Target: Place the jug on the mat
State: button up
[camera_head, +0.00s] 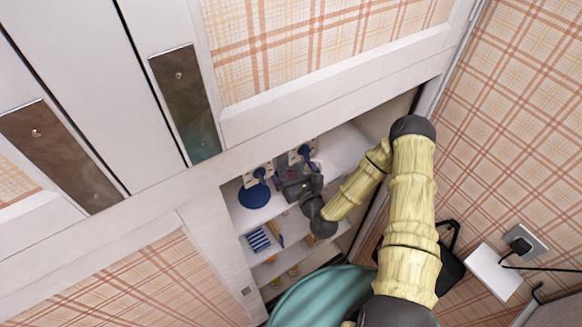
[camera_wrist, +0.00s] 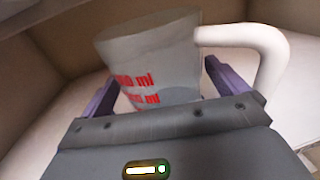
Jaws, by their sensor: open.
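The jug (camera_wrist: 150,50) is a translucent grey measuring jug with red "ml" markings and a white handle on its right in the wrist view. It stands upright between the two purple fingers of my gripper (camera_wrist: 160,88). The fingers are open, one on each side of it; whether either touches it cannot be told. In the head view my gripper (camera_head: 307,178) reaches into the shelf unit, and the jug is mostly hidden there. A round dark blue mat (camera_head: 254,197) lies on the same upper shelf, left of my gripper.
Wall sockets with dark blue plugs (camera_head: 258,173) are behind the mat. Lower shelves hold a blue striped item (camera_head: 258,240) and small colourful things. The shelf unit's left side wall (camera_head: 207,235) and white frame above bound the opening. Clear shelf surface (camera_head: 342,147) shows at the right.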

aim_at(296, 176)
jog(key=shift+r, duration=0.15)
jog(key=shift+s+d, duration=0.1)
jog(key=shift+s, duration=0.05)
jog(key=b+v, duration=0.3)
jog(key=v, duration=0.6)
jog(key=shift+r, duration=0.1)
jog(key=shift+p+v, duration=1.05)
jog(key=shift+v, duration=0.3)
